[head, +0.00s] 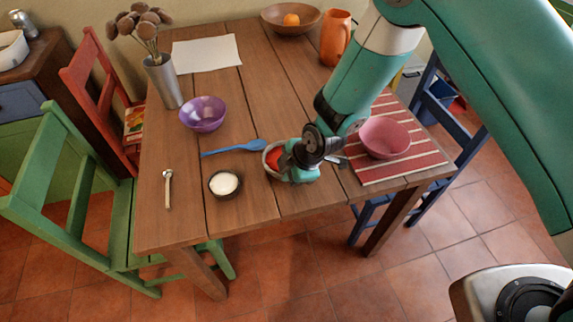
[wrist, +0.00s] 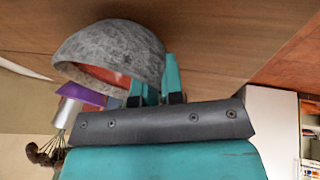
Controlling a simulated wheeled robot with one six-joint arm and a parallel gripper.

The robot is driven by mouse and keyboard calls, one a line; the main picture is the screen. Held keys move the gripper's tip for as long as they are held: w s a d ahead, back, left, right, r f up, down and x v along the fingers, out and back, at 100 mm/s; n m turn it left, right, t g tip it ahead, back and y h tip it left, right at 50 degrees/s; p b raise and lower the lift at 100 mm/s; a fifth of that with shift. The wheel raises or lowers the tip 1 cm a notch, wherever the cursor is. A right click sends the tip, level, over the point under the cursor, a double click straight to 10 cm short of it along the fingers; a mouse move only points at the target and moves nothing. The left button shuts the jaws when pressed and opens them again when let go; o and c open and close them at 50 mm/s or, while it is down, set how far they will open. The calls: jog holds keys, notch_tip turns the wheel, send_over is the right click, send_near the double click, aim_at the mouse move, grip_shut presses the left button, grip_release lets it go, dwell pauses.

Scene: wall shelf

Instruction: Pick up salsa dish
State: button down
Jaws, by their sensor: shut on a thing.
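The salsa dish (head: 268,168) is a small grey bowl with red salsa in it, near the front middle of the wooden table. My gripper (head: 284,163) covers its right side in the head view. In the wrist view the mottled grey dish (wrist: 110,48) fills the upper left, with a little red showing inside. The teal fingers of my gripper (wrist: 156,82) are shut on its rim at the right side. I cannot tell whether the dish touches the table.
A blue spoon (head: 235,148) lies just left of the dish. A dark bowl of white stuff (head: 225,196) stands front left. A purple bowl (head: 203,127) is farther back. A pink bowl (head: 385,138) sits on a striped mat (head: 430,163) at right. The table's middle back is clear.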

jog(key=shift+r, duration=0.15)
notch_tip(320, 180, up, 20)
jog(key=b, duration=0.1)
dwell(1.3)
dwell(0.5)
